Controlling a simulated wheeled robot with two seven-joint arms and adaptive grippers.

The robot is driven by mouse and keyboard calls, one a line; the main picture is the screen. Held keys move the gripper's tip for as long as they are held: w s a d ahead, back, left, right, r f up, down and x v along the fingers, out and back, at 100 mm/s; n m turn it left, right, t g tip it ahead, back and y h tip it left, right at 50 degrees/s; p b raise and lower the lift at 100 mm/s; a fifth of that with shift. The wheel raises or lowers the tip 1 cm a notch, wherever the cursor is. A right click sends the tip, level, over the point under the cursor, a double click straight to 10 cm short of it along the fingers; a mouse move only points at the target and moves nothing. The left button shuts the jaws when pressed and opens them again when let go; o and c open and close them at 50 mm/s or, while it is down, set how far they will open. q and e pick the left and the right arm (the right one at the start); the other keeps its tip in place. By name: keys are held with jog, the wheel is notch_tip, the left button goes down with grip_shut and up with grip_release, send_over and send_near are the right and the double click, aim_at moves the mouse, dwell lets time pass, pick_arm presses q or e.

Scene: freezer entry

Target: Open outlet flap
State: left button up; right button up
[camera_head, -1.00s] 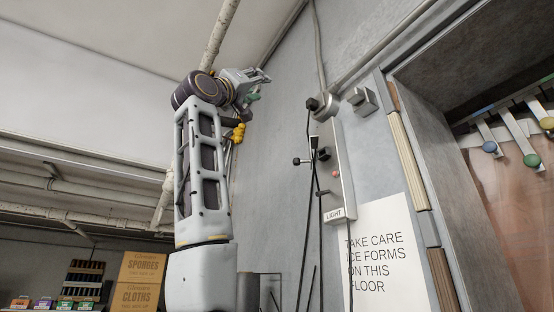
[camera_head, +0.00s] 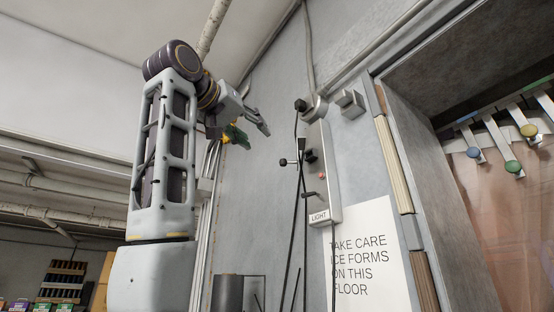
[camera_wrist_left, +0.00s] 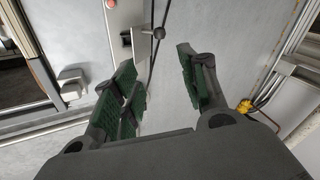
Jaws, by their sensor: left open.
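A grey wall panel (camera_head: 318,170) has dark fittings, a red button (camera_head: 322,175) and a LIGHT label. A small grey box (camera_head: 348,103) with a lid-like front is on the wall beside the panel's top. It also shows in the left wrist view (camera_wrist_left: 72,84). I cannot tell for certain which fitting has the outlet flap, or its state. My left gripper (camera_head: 252,132) is open and empty, left of the panel and apart from it. In the left wrist view its spread green-padded fingers (camera_wrist_left: 158,75) hide part of the panel. My right gripper is not in view.
Black cables (camera_head: 301,220) hang in front of the panel. A black knob (camera_head: 283,162) sticks out at its left. A white ice warning sign (camera_head: 366,258) is below right, beside the doorway with hanging strips (camera_head: 470,220).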

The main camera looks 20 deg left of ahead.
aim_at(281, 160)
pick_arm(q)
jog(key=shift+f+g, duration=0.3)
jog(key=shift+f, duration=0.25)
jog(key=shift+w, duration=0.1)
jog(key=shift+p+x, duration=2.4)
jog(key=shift+x, duration=4.45)
jog(key=c, duration=0.7)
jog(key=shift+r, duration=0.1)
grip_shut()
